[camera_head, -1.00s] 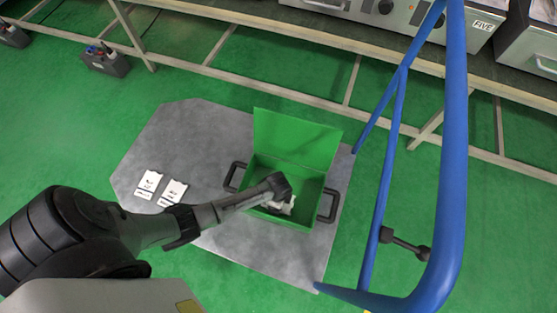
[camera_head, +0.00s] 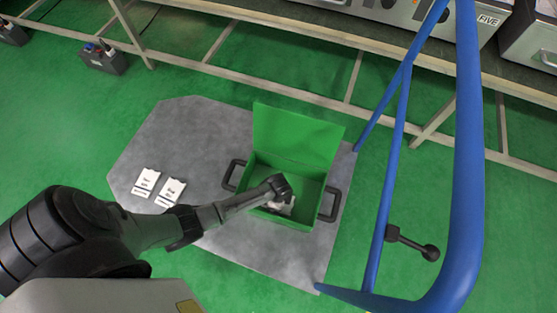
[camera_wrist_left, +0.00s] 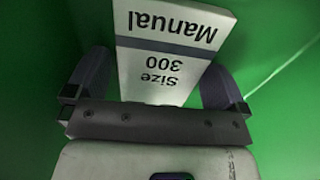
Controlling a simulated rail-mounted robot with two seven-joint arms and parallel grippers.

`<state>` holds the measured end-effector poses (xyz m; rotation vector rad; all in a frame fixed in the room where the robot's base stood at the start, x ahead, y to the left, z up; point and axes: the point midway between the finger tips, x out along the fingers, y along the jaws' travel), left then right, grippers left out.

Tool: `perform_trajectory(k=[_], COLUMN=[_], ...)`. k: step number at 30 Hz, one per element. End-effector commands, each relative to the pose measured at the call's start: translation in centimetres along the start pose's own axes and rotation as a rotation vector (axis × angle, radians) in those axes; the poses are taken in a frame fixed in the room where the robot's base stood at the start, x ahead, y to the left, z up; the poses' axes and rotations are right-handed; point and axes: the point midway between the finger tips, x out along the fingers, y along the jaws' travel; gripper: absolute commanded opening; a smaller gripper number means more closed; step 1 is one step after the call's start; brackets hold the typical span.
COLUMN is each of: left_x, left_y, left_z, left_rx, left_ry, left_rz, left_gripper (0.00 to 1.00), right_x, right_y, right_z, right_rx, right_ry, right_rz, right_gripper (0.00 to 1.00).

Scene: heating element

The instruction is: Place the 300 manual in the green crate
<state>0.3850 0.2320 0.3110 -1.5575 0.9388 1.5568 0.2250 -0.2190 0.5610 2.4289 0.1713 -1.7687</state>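The green crate (camera_head: 313,170) stands open on the grey mat, its lid raised at the back. My left arm reaches in from the left, and its gripper (camera_head: 282,190) is inside the crate's opening. A white manual (camera_head: 284,206) shows under the gripper in the crate. In the left wrist view this manual (camera_wrist_left: 165,50) reads "Manual Size 300", upside down. It lies between the two fingers of my left gripper (camera_wrist_left: 157,85), one close to each long edge. I cannot tell whether the fingers press on it. My right gripper is not in view.
Two other white manuals (camera_head: 146,183) (camera_head: 170,191) lie on the grey mat (camera_head: 200,130), left of the crate. The crate has black side handles (camera_head: 328,205). A blue tubular frame (camera_head: 467,170) rises on the right. A bench (camera_head: 300,32) runs along the back.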

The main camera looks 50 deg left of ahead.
Motion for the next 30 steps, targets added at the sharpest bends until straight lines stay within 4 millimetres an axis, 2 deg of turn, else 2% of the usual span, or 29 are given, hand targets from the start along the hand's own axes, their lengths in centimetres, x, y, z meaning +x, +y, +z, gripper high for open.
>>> perform_trajectory(k=[5, 8, 21, 30], left_x=[-0.1, -0.9, -8.8, -11.9], left_y=[0.0, 0.0, 0.0, 0.0], left_z=[0.0, 0.0, 0.0, 0.0], left_rx=[0.0, 0.0, 0.001, 0.001], left_ry=[0.0, 0.0, 0.001, -0.001], left_rz=[0.0, 0.0, -0.001, 0.0], left_gripper=[1.0, 1.0, 1.0, 1.0], right_x=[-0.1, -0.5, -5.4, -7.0], right_y=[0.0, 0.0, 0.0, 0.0], right_z=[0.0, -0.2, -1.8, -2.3], right_rx=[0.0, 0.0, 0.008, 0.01], right_ry=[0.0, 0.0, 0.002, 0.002], right_rz=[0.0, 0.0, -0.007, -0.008], right_gripper=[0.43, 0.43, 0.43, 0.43])
